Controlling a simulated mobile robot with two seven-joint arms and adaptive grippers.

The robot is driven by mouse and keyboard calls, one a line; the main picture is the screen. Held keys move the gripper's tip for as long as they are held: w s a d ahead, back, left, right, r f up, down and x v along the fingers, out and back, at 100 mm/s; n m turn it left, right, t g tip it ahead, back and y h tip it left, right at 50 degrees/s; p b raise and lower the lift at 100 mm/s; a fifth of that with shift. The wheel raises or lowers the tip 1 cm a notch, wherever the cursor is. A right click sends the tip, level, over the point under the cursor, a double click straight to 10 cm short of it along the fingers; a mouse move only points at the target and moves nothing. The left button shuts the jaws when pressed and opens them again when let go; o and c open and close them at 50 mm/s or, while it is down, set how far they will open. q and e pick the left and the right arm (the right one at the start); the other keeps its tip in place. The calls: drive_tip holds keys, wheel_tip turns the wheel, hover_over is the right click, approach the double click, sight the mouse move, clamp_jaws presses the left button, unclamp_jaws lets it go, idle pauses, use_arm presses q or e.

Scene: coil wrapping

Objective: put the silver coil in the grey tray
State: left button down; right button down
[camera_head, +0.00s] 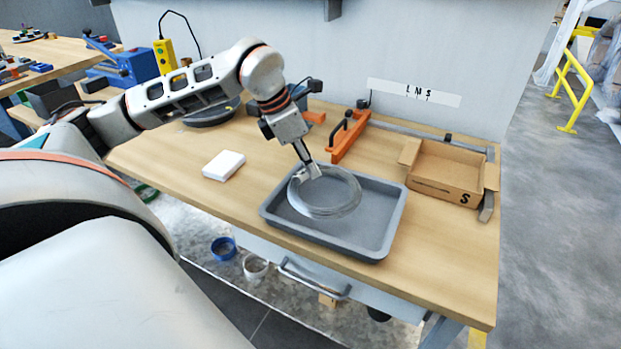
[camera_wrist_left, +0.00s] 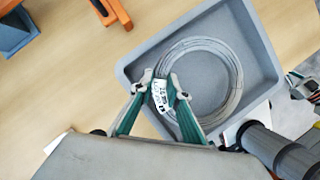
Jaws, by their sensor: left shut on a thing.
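The silver coil (camera_head: 330,208) is a ring of thin wire. It is over the left part of the grey tray (camera_head: 384,222) in the head view; I cannot tell whether it touches the tray floor. In the left wrist view the coil (camera_wrist_left: 238,82) shows inside the outline of the tray (camera_wrist_left: 258,42). A white printed label (camera_wrist_left: 160,92) is on its near side. My left gripper (camera_head: 308,172) is shut on the coil at the label, and its two fingers (camera_wrist_left: 160,88) sit either side of it.
An open cardboard box (camera_head: 445,172) marked S stands right of the tray. A white block (camera_head: 224,165) lies to the left. An orange clamp-like part (camera_head: 347,137) is behind the tray. The tray sits near the table's front edge.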

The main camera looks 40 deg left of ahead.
sight(309, 177)
use_arm(q)
drive_tip(key=shift+f, duration=1.85)
use_arm(e)
drive_tip(key=shift+s+a+f, duration=0.1)
drive_tip(key=shift+s+f, duration=0.1)
drive_tip(key=shift+s, duration=0.05)
use_arm(q)
drive_tip(key=shift+b, duration=0.3)
use_arm(e)
drive_tip(key=shift+s, duration=0.1)
use_arm(q)
drive_tip(key=c, duration=1.9)
unclamp_jaws()
use_arm(e)
drive_tip(key=shift+f, duration=0.1)
